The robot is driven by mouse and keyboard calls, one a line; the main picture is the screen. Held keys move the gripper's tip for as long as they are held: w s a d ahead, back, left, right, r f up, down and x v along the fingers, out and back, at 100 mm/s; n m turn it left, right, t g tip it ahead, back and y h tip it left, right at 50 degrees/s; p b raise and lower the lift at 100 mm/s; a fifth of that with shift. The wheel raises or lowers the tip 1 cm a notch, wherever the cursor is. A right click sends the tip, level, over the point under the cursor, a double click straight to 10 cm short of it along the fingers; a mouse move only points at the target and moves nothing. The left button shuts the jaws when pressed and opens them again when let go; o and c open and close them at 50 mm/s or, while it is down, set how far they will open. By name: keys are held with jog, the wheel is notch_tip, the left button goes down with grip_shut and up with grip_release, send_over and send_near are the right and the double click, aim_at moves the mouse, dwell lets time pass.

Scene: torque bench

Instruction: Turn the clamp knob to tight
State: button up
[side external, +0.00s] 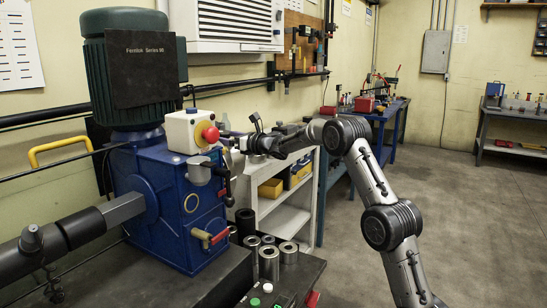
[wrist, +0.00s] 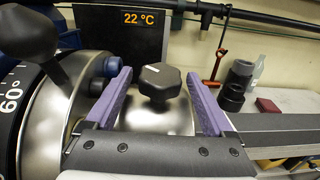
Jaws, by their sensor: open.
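The clamp knob (wrist: 160,83) is a black lobed knob with a small white mark near its upper edge. It stands on a shiny metal housing in the wrist view. My gripper (wrist: 158,76) has purple fingers, which are open on either side of the knob with a gap on both sides. Neither finger seems to touch it, and the depth between them is hard to judge. In the side external view my gripper (side external: 236,143) is beside the blue machine (side external: 165,205), right of the red emergency button. The knob cannot be made out there.
A black ball-ended lever (wrist: 28,35) and a dial marked 60° (wrist: 12,98) sit left of the fingers. A 22 °C display (wrist: 140,20) is behind. Metal cylinders (side external: 268,262) stand on the bench below.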

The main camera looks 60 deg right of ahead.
jog(key=shift+s+d+f+n+g+y, duration=0.1)
jog(key=shift+n+g+y, duration=0.1)
jog(key=shift+n+y, duration=0.95)
jog(key=shift+f+n+g+y, duration=0.15)
jog(key=shift+n+y, duration=0.6)
jog(key=shift+y, duration=0.8)
jog(key=v, duration=1.4)
jog(key=s+a+r+m+h, duration=0.1)
jog(key=a+r+m+h, duration=0.7)
jog(key=m, duration=0.7)
jog(key=s+a+f+m+g, duration=0.2)
jog(key=s+a+m, duration=0.3)
jog(key=s+m, duration=0.1)
jog(key=s+a+f+m+g+h, duration=0.1)
jog(key=s+a+f+m+g, duration=0.2)
jog(key=s+a+m, duration=0.2)
jog(key=s+m, duration=0.1)
jog(key=m, duration=0.1)
jog(key=shift+s+m+g, duration=0.3)
jog(key=shift+s+g, duration=0.05)
jog(key=shift+s, duration=0.05)
jog(key=shift+a+f, duration=0.1)
jog(key=shift+f, duration=0.05)
